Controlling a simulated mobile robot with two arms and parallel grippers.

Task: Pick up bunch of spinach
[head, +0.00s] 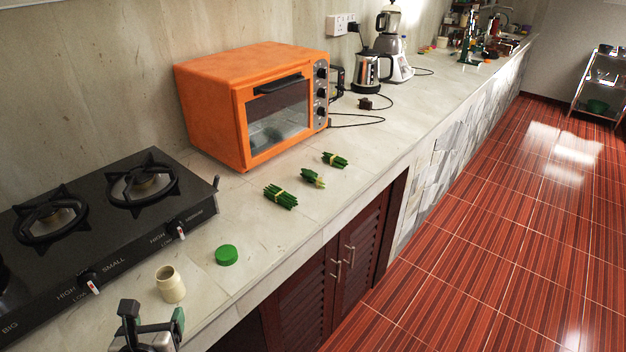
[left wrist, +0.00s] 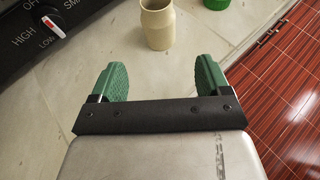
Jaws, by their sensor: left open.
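Several small green bundles tied with a pale band lie on the stone counter in front of the orange oven. The largest bundle (head: 280,196) is nearest me, a middle one (head: 313,178) lies beyond it, and another (head: 335,160) is farthest. I cannot tell for sure which is the spinach. My left gripper (head: 150,322) is low at the counter's near end, well short of the bundles. In the left wrist view its green-padded fingers (left wrist: 158,80) are wide apart with nothing between them. My right gripper does not show.
A cream jar (head: 171,284) stands just ahead of my left gripper, with a green lid (head: 226,255) beyond it. A black gas stove (head: 100,215) is on the left and the orange oven (head: 255,105) behind the bundles. The counter's front edge drops to cabinets and red floor.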

